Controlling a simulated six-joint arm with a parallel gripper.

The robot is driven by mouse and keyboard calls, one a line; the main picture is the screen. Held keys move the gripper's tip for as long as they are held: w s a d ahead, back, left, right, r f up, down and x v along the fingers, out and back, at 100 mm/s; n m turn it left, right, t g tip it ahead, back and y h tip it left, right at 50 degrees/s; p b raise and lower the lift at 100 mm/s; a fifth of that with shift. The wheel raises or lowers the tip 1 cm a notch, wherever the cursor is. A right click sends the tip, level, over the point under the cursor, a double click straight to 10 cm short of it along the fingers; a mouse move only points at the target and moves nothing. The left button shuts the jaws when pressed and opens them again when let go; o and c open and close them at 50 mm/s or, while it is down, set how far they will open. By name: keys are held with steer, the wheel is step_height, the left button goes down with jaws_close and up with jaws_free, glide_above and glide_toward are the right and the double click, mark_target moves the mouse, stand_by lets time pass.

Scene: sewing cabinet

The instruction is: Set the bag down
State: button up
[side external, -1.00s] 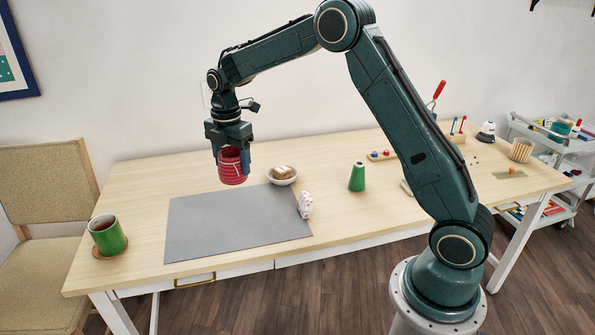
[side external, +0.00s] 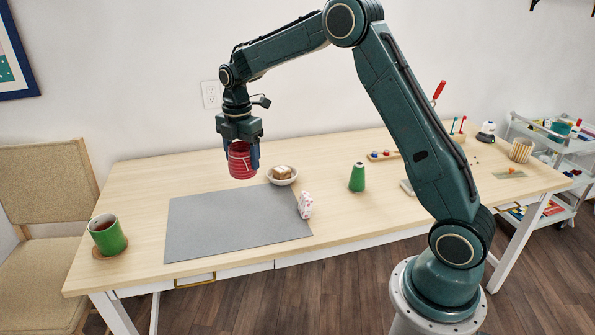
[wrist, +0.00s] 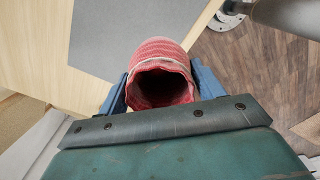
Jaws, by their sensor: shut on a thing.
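The red bag (side external: 241,163) is a small cloth pouch with a pale cord around it. My gripper (side external: 241,152) is shut on it, with a blue finger on either side, and holds it upright above the table near the back edge of the grey mat (side external: 215,233). In the wrist view the bag (wrist: 160,58) sits between the fingers, its round mouth open toward the camera and its inside dark. The grey mat also shows in the wrist view (wrist: 105,35), at the upper left. The underside of the bag is hidden in the wrist view.
A white bowl (side external: 283,182) with brown things in it stands just right of the bag. A small pink-and-white item (side external: 305,206) is at the mat's right edge. A green cone (side external: 357,178) stands further right; a green cup (side external: 107,236) is on a coaster at left. The mat is bare.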

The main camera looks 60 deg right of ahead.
steer(key=s+d+m, duration=0.9)
steer(key=s+d, duration=1.4)
steer(key=s, duration=0.2)
steer(key=f, duration=2)
steer(key=shift+w+a, duration=0.1)
steer(key=shift+w, duration=0.2)
steer(key=shift+f, duration=0.15)
steer(key=o, duration=1)
steer(key=shift+c, duration=0.2)
step_height(320, 180, up, 12)
steer(key=shift+r, duration=0.2)
